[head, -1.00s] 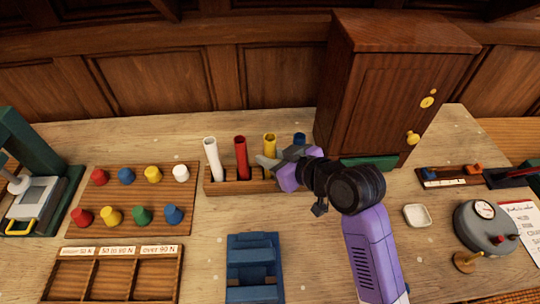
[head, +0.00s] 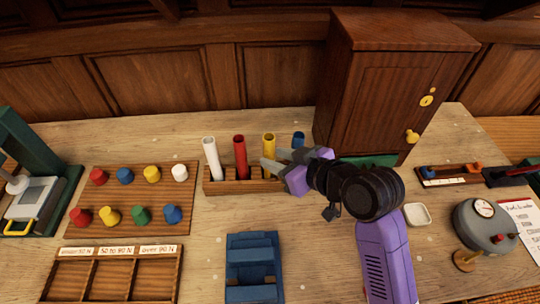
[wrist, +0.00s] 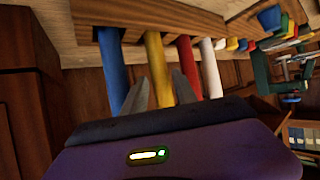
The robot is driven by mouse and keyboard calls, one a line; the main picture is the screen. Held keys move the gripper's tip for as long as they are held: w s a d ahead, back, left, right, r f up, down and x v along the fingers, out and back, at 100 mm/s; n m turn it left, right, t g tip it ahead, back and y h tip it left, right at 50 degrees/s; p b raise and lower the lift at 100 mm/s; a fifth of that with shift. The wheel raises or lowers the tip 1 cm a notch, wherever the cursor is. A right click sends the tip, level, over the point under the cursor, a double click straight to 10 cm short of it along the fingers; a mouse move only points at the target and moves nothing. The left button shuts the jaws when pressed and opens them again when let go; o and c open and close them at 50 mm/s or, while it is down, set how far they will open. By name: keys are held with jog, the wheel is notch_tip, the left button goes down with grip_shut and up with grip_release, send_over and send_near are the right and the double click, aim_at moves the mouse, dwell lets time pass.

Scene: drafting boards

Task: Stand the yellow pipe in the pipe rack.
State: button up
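The yellow pipe (head: 269,146) stands upright in the wooden pipe rack (head: 232,187), between the red pipe (head: 240,157) and the blue pipe (head: 298,140). In the wrist view the yellow pipe (wrist: 158,68) meets the rack (wrist: 160,18), which appears upside down there. My gripper (head: 274,161) is just in front and to the right of the yellow pipe. Its fingers are apart; in the wrist view the gripper (wrist: 160,92) has one finger on each side of the pipe's line, with gaps showing.
A white pipe (head: 212,158) stands at the rack's left end. A tall wooden cabinet (head: 375,95) is close behind my arm on the right. A board of coloured pegs (head: 130,193) lies left, and a blue holder (head: 253,270) sits in front.

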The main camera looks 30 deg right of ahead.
jog(key=v, duration=0.8)
jog(key=shift+s+r, duration=0.15)
jog(key=shift+s, duration=0.2)
jog(key=shift+d, duration=0.1)
jog(key=s+f+m+h, duration=0.1)
jog(key=s+f, duration=0.2)
jog(key=s, duration=0.1)
jog(key=s+f+m+t+h, duration=0.1)
jog(key=s+f, duration=0.2)
jog(key=s, duration=0.1)
jog(key=s+f+m+h, duration=0.1)
jog(key=s+f, duration=0.2)
jog(key=s, duration=0.1)
jog(key=shift+t+h, duration=0.3)
jog(key=shift+t, duration=0.3)
jog(key=s, duration=0.5)
jog(key=s+a, duration=0.1)
jog(key=s, duration=0.2)
jog(key=shift+s+r, duration=0.2)
jog(key=shift+r, duration=0.1)
jog(key=s+a+r, duration=0.1)
jog(key=s+r, duration=0.1)
jog(key=s, duration=0.3)
jog(key=shift+s+a+r+t, duration=0.3)
jog(key=shift+a+r+t, duration=0.05)
jog(key=shift+t, duration=0.05)
